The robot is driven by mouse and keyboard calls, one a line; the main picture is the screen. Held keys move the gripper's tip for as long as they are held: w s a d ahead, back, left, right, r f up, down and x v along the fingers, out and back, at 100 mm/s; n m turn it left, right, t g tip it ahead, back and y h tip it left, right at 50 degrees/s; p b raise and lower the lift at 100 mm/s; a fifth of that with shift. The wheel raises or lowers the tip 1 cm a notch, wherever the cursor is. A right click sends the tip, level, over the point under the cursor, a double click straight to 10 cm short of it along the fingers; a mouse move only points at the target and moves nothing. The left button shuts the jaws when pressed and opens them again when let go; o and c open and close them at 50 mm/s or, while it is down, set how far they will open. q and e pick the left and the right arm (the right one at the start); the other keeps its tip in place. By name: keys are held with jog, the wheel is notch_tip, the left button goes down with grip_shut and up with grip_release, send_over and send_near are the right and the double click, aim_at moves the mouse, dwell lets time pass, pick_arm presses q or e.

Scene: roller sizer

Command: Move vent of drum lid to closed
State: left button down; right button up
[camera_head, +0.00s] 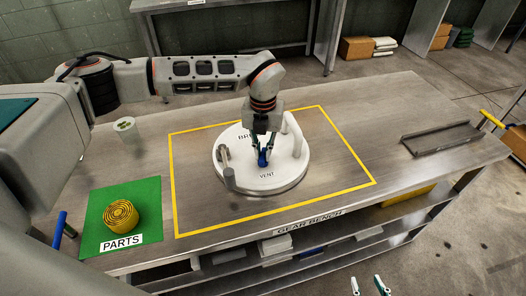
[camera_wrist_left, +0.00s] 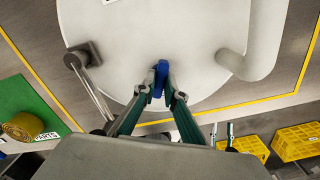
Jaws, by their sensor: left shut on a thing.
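The drum lid (camera_head: 285,172) is a round white disc lying on the metal bench inside a yellow outline, with "VENT" lettered near its front edge. A small blue vent knob (camera_head: 262,160) sits on the lid behind that lettering. My left gripper (camera_head: 262,155) reaches down over the lid and is shut on the blue vent knob. In the left wrist view, the blue knob (camera_wrist_left: 160,79) stands between the two fingertips (camera_wrist_left: 162,90). The gripper partly hides the lid's other lettering. My right gripper (camera_head: 369,286) shows at the bottom edge, its two fingertips apart and empty.
A grey lever (camera_head: 228,176) stands on the lid's left and a pale curved handle (camera_head: 296,135) on its right. A green parts mat (camera_head: 148,192) holds a yellow coil (camera_head: 121,215). A shallow tray (camera_head: 440,139) lies at the bench's right.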

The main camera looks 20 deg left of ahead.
pick_arm(q)
jog(key=m, duration=0.3)
jog(key=shift+r+m, duration=0.1)
jog(key=shift+m, duration=0.3)
jog(key=m, duration=0.3)
jog(key=shift+m, duration=0.3)
jog(key=m, duration=0.3)
jog(key=shift+m, duration=1.2)
jog(key=c, duration=2.1)
grip_release()
